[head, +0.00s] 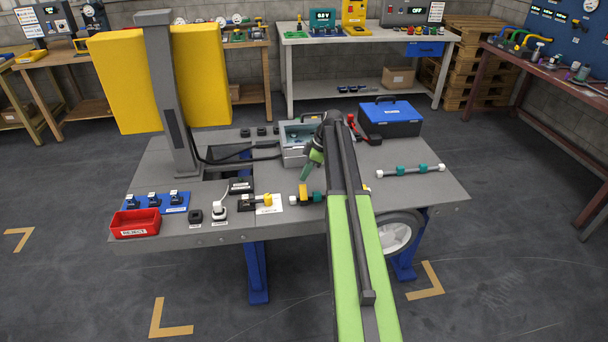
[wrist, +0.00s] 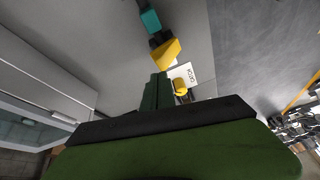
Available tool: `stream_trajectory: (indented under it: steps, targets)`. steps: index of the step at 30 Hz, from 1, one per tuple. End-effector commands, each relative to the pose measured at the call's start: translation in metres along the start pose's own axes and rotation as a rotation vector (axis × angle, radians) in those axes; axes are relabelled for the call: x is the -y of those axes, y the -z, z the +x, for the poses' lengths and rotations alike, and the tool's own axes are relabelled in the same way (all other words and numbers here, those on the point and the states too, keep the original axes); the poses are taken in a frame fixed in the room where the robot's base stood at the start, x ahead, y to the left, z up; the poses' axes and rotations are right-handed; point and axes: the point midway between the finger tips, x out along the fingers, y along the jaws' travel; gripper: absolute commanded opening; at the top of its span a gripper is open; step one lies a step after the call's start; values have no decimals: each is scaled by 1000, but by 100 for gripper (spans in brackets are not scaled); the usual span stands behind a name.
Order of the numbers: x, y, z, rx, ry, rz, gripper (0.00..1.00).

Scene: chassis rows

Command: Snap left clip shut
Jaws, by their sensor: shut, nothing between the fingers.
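A grey box (head: 292,157) with a pale window-like top stands near the back middle of the workbench, partly hidden behind my arm. In the wrist view a pale grey box (wrist: 40,80) fills the left edge, with a small light bar (wrist: 50,113) on it that may be a clip. I cannot make out a left clip for certain or tell whether it is open. My gripper (head: 304,177) points down just in front of the box, apart from it. In the wrist view its green fingers (wrist: 155,92) are together and empty, above the grey bench top.
A yellow and teal part (head: 308,196) lies in front of my gripper, beside a white card (head: 270,205) with a yellow-ended piece. A blue toolbox (head: 390,118) stands behind right. A grey post (head: 165,90) with yellow panels rises at left. A red bin (head: 135,222) sits front left.

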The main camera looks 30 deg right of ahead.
Motion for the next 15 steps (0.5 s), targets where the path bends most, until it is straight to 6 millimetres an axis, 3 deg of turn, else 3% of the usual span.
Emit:
stream_trajectory:
  steps: [5, 10, 15]
  targets:
    - [4, 8, -16, 0, 1, -1, 0]
    - [13, 21, -46, 0, 1, -3, 0]
    - [-25, 22, -74, 0, 1, -1, 0]
